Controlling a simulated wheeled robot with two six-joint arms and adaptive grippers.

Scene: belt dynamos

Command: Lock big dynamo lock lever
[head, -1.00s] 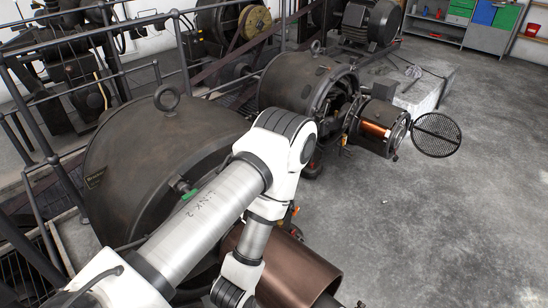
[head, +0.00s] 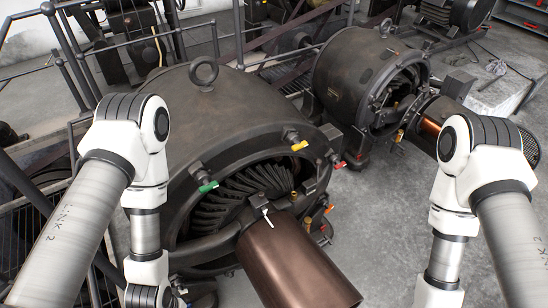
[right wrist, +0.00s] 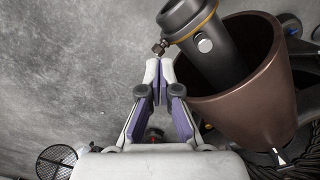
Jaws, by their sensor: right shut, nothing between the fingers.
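The big dynamo (head: 215,115) is a dark, round housing with its open, ribbed end facing me in the head view. Several coloured levers sit on and around its front: green (head: 208,187), yellow (head: 299,145), red (head: 340,165) and white (head: 267,215). I cannot tell which is the lock lever. A copper-brown cylinder (head: 295,262) sticks out from the dynamo's front. In the right wrist view my right gripper (right wrist: 158,70) is shut and empty, left of the cylinder's open end (right wrist: 240,95). My left arm is at the left, with its gripper out of view.
A smaller dynamo (head: 355,75) stands behind, with a copper-wound part (head: 432,124) at its right. Metal railings (head: 75,85) run along the left and back. A dark shaft (right wrist: 200,35) stands inside the cylinder.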

